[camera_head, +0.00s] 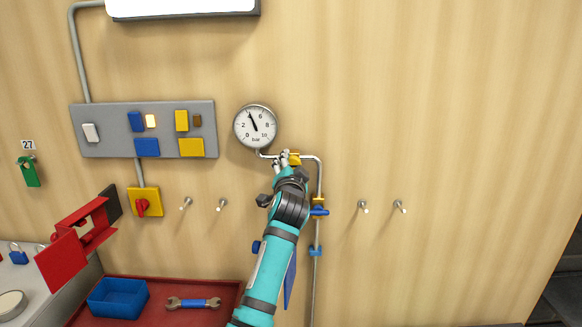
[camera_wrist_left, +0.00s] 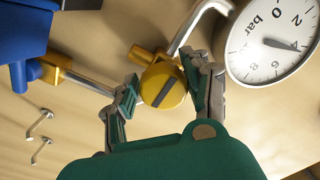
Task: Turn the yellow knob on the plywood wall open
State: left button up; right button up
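The yellow knob (camera_head: 294,159), round with a dark bar across its face, sits on the thin metal pipe below the pressure gauge (camera_head: 255,127). In the left wrist view the knob (camera_wrist_left: 163,86) lies between the two fingers of my left gripper (camera_wrist_left: 163,75). The fingers are spread on either side of it, with a small gap showing on the left; contact on the right side is unclear. In the head view my left gripper (camera_head: 289,160) is at the knob and partly hides it. The gauge needle points near 4. My right gripper is out of view.
A blue valve handle (camera_head: 319,212) is on the pipe right beside my left arm. Metal pegs (camera_head: 364,207) stick out of the plywood wall. A grey switch panel (camera_head: 107,146) and a red rotary switch (camera_head: 142,208) are at left. The wall farther right is clear.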

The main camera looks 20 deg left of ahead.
pick_arm(q)
jog(key=o, duration=0.3)
jog(key=v, duration=1.2)
jog(key=shift+r, duration=0.1)
